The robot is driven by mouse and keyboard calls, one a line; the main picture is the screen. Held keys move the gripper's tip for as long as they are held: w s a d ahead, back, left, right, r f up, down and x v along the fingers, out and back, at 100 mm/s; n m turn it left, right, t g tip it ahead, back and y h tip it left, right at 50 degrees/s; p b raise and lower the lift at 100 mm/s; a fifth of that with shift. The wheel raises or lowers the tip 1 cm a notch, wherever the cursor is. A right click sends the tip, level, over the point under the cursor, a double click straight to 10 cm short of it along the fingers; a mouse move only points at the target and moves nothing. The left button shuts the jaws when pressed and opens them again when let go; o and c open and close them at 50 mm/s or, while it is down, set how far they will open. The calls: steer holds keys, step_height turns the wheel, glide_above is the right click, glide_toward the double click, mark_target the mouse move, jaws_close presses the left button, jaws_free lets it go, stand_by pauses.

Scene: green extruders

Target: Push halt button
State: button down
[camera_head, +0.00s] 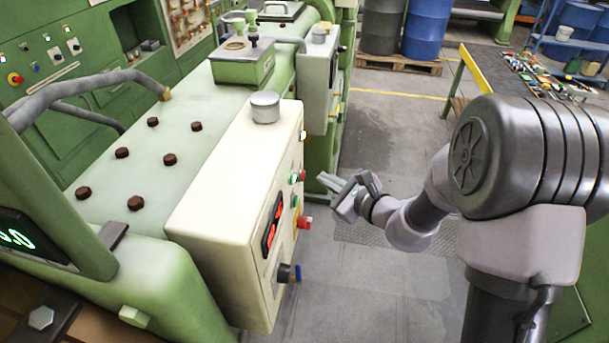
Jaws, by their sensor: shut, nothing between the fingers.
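A cream control box (238,200) stands on the green machine, with its button panel facing right and seen at a steep angle. A red button (305,222) sticks out near the middle of the panel. A smaller red button (302,175) sits higher, beside a lit green one (294,178). No label is readable, so I cannot tell which is the halt button. My gripper (323,180) is shut and empty, just right of the panel, at about the height of the upper buttons in the picture. Its fingertips point left towards the panel and look apart from it.
A second cream box (320,80) stands behind. Blue (427,28) and grey drums stand on a pallet at the back. The floor below my gripper is clear.

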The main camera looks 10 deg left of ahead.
steer(key=shift+a, duration=0.75)
stand_by(1.5)
steer(key=shift+a+b, duration=0.3)
steer(key=shift+a, duration=0.1)
steer(key=shift+a, duration=0.35)
stand_by(0.6)
steer(key=shift+w+d, duration=0.1)
steer(key=shift+d, duration=0.05)
steer(key=shift+d+b, duration=0.35)
steer(key=shift+d, duration=0.25)
steer(key=d, duration=0.5)
steer(key=shift+b, duration=0.35)
